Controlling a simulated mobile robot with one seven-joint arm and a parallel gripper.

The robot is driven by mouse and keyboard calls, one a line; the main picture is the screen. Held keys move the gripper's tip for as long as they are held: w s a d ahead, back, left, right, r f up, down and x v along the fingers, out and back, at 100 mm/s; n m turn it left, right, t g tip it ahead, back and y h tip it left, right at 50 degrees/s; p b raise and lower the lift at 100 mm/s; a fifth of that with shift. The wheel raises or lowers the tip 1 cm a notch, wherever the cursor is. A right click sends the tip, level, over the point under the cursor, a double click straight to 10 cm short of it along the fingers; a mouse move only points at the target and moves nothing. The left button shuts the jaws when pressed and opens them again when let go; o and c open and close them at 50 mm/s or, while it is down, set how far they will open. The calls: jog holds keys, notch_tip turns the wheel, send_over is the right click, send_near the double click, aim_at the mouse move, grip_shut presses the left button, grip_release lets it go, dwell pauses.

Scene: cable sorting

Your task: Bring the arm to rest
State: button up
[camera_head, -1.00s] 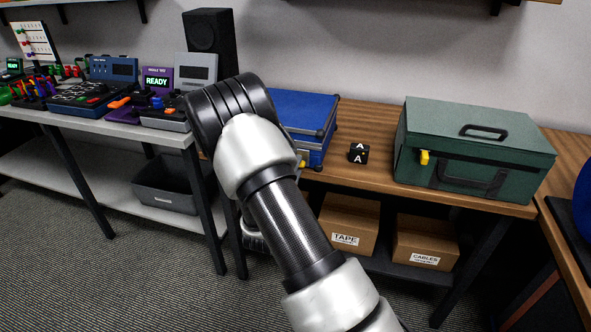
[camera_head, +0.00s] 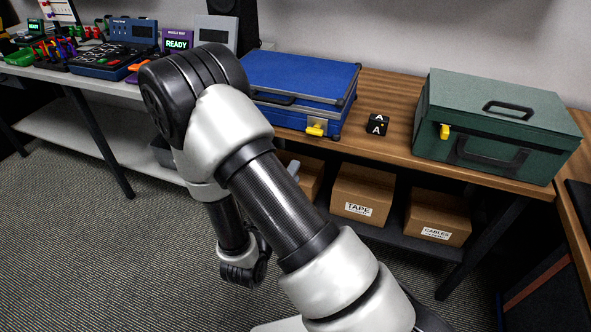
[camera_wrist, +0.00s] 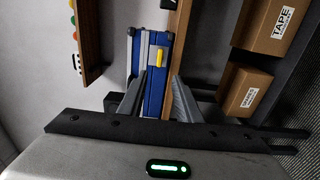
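My arm (camera_head: 275,205) fills the middle of the head view, bent at a black elbow (camera_head: 190,90), with its lower links hanging behind to a dark wrist joint (camera_head: 242,270). My gripper's fingers cannot be made out there. In the wrist view my gripper (camera_wrist: 158,82) has its two grey fingers apart, with nothing held between them. The blue case (camera_wrist: 153,60) shows beyond the fingers, turned sideways in the picture, at a distance.
The wooden bench holds the blue case (camera_head: 300,75), a small black block marked A (camera_head: 377,125) and a green case (camera_head: 500,122). Boxes marked TAPE (camera_head: 362,195) and CABLES (camera_head: 437,217) sit on the shelf below. Carpet (camera_head: 90,260) is open at left.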

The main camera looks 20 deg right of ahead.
dwell(0.4)
jog(key=s+d+r+m+g+h, duration=0.5)
jog(key=s+d+r+m+g, duration=0.15)
jog(key=d+r+g, duration=0.35)
jog(key=s+d+r+m+g+y, duration=0.2)
jog(key=s+m+g+y, duration=0.3)
jog(key=s, duration=0.8)
jog(key=a+r+t+y, duration=0.6)
jog(key=a+r+y, duration=0.3)
jog(key=a+y, duration=0.3)
notch_tip(320, 180, up, 21)
jog(key=h+p, duration=0.1)
jog(key=p, duration=2.1)
jog(key=shift+s+a+n, duration=0.4)
jog(key=shift+s+n, duration=0.05)
